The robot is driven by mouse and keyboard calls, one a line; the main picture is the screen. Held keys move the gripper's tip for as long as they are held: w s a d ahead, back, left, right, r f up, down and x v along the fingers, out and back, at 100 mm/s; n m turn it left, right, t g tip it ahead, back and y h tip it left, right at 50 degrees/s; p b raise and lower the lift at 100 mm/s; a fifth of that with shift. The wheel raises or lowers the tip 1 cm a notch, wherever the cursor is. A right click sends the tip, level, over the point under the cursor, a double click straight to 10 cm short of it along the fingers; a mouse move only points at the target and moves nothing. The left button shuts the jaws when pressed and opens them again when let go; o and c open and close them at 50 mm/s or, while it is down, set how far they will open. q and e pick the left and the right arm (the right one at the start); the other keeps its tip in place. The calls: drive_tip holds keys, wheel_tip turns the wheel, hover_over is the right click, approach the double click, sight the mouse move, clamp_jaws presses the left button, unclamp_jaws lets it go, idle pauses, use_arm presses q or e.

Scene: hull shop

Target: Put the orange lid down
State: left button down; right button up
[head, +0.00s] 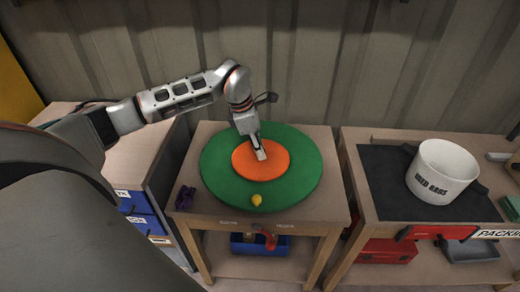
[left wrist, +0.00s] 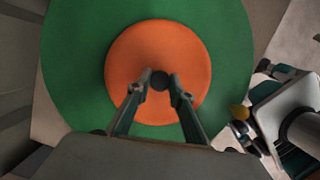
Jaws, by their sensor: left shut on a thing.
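The orange lid (head: 275,168) is a flat round disc with a dark knob (left wrist: 160,80) at its middle. It is over the middle of the large green disc (head: 222,162) on the centre table. It also shows in the left wrist view (left wrist: 134,52), level with the green disc around it. I cannot tell whether it touches the disc or hangs just above. My left gripper (head: 261,153) comes down from above with its fingertips on either side of the knob, shut on it.
A small yellow thing (head: 256,200) is at the green disc's front edge. A purple thing (head: 185,197) is on the table's left corner. On the right bench (head: 380,137) a white bucket (head: 440,172) stands on a dark mat. Blue drawers (head: 140,202) are at left.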

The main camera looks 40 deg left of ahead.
use_arm(q)
drive_tip(key=shift+f, duration=0.1)
drive_tip(key=shift+f, duration=0.2)
drive_tip(key=c, duration=1.8)
unclamp_jaws()
drive_tip(key=shift+r, duration=0.1)
